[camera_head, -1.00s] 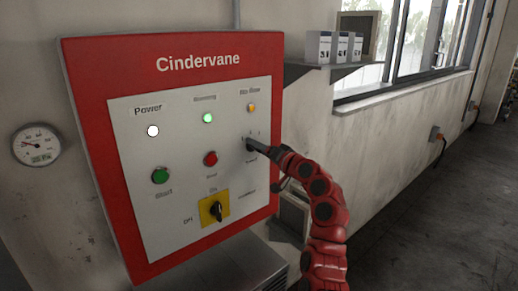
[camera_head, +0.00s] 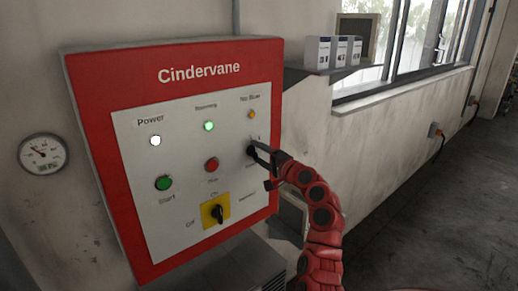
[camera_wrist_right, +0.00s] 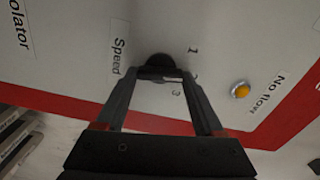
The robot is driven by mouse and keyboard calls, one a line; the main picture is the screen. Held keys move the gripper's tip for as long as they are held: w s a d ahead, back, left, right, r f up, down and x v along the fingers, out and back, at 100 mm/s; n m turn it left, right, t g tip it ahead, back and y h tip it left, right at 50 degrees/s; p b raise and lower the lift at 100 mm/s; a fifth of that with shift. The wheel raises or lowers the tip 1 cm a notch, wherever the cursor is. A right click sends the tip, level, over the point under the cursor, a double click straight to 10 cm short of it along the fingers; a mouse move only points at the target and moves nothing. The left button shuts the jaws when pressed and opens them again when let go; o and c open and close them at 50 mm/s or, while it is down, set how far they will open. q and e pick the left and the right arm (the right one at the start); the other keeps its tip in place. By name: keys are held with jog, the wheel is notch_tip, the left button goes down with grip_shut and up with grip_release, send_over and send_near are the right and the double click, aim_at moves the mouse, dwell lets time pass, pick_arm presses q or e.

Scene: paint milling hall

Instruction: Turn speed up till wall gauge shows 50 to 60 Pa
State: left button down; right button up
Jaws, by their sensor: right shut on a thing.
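The red Cindervane control cabinet (camera_head: 170,62) hangs on the wall. Its dark Speed knob (camera_wrist_right: 160,62) sits among the marks 1, 2 and 3 in the wrist view; its pointer is not clear. My right gripper (camera_head: 256,149) is shut on the knob, one finger on each side, as the wrist view (camera_wrist_right: 160,74) also shows. The round wall gauge (camera_head: 41,154) is left of the cabinet. Its needle points to the upper left; the figures are too small to read. My left gripper is out of view.
The Power lamp (camera_head: 155,141) is white and the Running lamp (camera_head: 208,126) glows green. An amber No flow lamp (camera_head: 252,115) is above the knob. Start button (camera_head: 163,183), red button (camera_head: 211,165) and isolator (camera_head: 217,211) are nearby. A shelf (camera_head: 326,73) holds boxes at the right.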

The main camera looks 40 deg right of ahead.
jog(key=shift+m+p, duration=0.5)
jog(key=shift+m, duration=0.4)
jog(key=shift+f, duration=0.1)
jog(key=o, duration=1.4)
jog(key=shift+s, duration=0.1)
jog(key=s+b, duration=0.2)
jog(key=s, duration=0.3)
jog(key=s+b, duration=0.2)
jog(key=s, duration=0.4)
jog(key=s+b, duration=0.2)
jog(key=s, duration=0.4)
jog(key=shift+s+a, duration=0.1)
jog(key=shift+a, duration=0.2)
